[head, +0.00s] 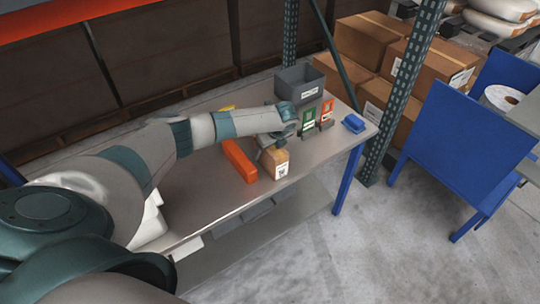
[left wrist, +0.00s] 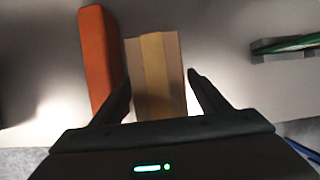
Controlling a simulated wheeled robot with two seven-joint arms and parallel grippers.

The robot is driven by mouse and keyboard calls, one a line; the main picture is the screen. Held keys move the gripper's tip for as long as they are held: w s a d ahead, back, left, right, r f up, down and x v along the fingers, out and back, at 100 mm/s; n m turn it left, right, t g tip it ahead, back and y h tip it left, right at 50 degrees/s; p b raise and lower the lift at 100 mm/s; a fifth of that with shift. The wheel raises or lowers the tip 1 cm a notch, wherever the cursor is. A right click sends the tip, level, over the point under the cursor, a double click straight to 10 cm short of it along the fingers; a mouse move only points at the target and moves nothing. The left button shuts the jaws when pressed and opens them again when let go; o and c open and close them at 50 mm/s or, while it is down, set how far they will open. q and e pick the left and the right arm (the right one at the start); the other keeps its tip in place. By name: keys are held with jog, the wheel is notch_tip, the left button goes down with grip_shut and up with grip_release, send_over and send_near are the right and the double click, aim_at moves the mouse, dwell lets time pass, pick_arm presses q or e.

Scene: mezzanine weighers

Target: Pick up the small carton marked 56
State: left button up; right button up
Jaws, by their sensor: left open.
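A small brown carton (head: 276,165) stands on the grey table near its front edge. It has a white label on its front face; the number is too small to read. My left gripper (head: 268,145) is at the carton's top, reaching in from the left. In the left wrist view the carton (left wrist: 156,75) shows a paler tape strip down its middle. My open left gripper (left wrist: 160,80) has one finger on each side of the carton's near end; I cannot tell whether either finger touches it. My right gripper is not in view.
An orange bar (head: 239,160) lies just left of the carton, close to the left finger in the left wrist view (left wrist: 100,60). Behind are a grey bin (head: 300,87), a green card holder (head: 308,122), a red one (head: 327,114) and a blue object (head: 354,124). A rack post (head: 405,85) stands right.

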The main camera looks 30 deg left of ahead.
pick_arm(q)
jog(key=shift+f, duration=0.15)
dwell(0.3)
jog(key=c, duration=1.5)
jog(key=shift+w+r+b, duration=0.1)
jog(key=shift+r+b, duration=0.2)
jog(key=shift+r, duration=0.2)
notch_tip(320, 180, up, 4)
jog(key=shift+f+b, duration=0.2)
jog(key=shift+b, duration=0.7)
jog(key=d+r+b, duration=0.3)
jog(key=d+r, duration=0.4)
jog(key=d, duration=0.4)
jog(key=shift+w+d+b, duration=0.35)
jog(key=shift+w, duration=0.05)
